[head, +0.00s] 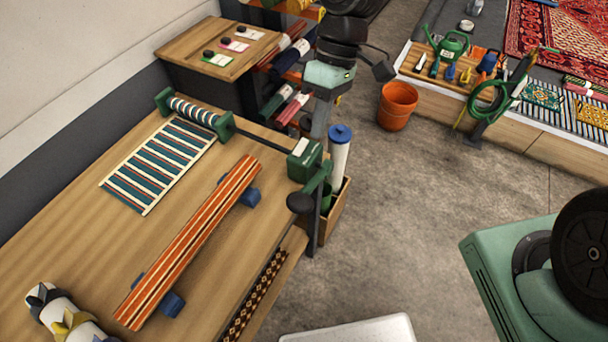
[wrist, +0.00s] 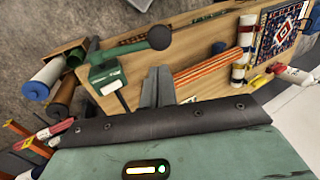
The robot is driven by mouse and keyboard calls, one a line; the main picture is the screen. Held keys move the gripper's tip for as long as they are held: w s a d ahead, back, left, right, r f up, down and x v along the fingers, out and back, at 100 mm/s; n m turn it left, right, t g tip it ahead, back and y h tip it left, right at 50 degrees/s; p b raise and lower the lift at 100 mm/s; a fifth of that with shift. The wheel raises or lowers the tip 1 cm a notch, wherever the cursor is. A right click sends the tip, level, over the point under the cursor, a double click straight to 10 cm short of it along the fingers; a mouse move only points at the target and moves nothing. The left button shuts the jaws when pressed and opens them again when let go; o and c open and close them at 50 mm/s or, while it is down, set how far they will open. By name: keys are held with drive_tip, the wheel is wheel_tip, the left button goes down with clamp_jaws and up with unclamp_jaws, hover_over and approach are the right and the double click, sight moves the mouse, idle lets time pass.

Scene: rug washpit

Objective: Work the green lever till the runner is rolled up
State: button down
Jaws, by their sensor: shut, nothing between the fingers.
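The green lever (head: 321,178) sits on the side of a green gear box (head: 305,160) at the table's edge and ends in a dark round knob (head: 300,202). In the wrist view the lever (wrist: 125,46) and its knob (wrist: 160,38) lie beyond my fingers. A shaft joins the box to a roller between green brackets. The teal, white and red striped runner (head: 160,165) is partly wound on the roller; a long part lies flat on the table. My gripper (head: 318,120) is shut and empty, behind the box and apart from the lever; its fingers also show in the wrist view (wrist: 158,86).
A blue-capped white roll (head: 339,155) stands in a wooden bin close beside the gear box. An orange bucket (head: 397,105) stands on the open floor. A green machine (head: 530,280) is at lower right.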

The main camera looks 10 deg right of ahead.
sight(301, 198)
idle(0.3)
drive_tip(key=p+x, duration=0.4)
drive_tip(key=x, duration=1)
drive_tip(key=shift+f, duration=0.1)
